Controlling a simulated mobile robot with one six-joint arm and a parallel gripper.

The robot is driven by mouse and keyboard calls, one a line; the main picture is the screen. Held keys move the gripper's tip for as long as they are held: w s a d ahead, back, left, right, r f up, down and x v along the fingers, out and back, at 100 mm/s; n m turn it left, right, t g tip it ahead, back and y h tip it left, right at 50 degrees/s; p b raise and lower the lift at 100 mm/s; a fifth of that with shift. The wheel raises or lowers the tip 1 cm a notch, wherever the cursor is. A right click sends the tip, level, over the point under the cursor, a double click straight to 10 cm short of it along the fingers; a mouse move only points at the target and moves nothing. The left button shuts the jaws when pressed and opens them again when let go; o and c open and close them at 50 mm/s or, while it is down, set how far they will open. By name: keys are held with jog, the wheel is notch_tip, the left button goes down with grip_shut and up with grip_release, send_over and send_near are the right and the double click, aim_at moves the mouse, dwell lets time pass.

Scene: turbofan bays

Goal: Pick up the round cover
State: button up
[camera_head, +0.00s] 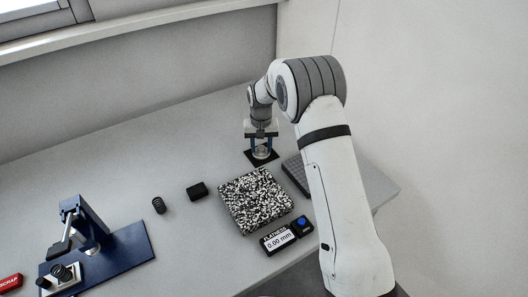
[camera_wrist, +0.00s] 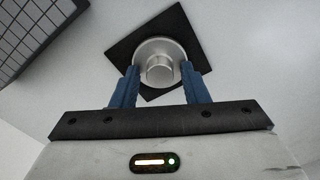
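The round cover (camera_wrist: 159,50) is a silvery metal disc with a cylindrical knob on top. It lies on a black square mat (camera_wrist: 120,52), and in the head view the cover (camera_head: 262,153) is small and partly hidden by my gripper. My gripper (camera_wrist: 159,72) has two blue fingers, spread apart, pointing down at the cover. In the wrist view one fingertip is on each side of the knob, with a gap showing on both sides. In the head view my gripper (camera_head: 262,149) is right over the mat. Whether the fingertips touch the disc, I cannot tell.
A speckled black-and-white block (camera_head: 255,200) stands in front of the mat, with a dark grid tray (camera_head: 296,174) to its right.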

aim_at(261, 147)
grip_shut()
notch_tip(261, 147, up, 10)
jog(key=b, duration=0.1)
jog(key=shift+b, duration=0.4)
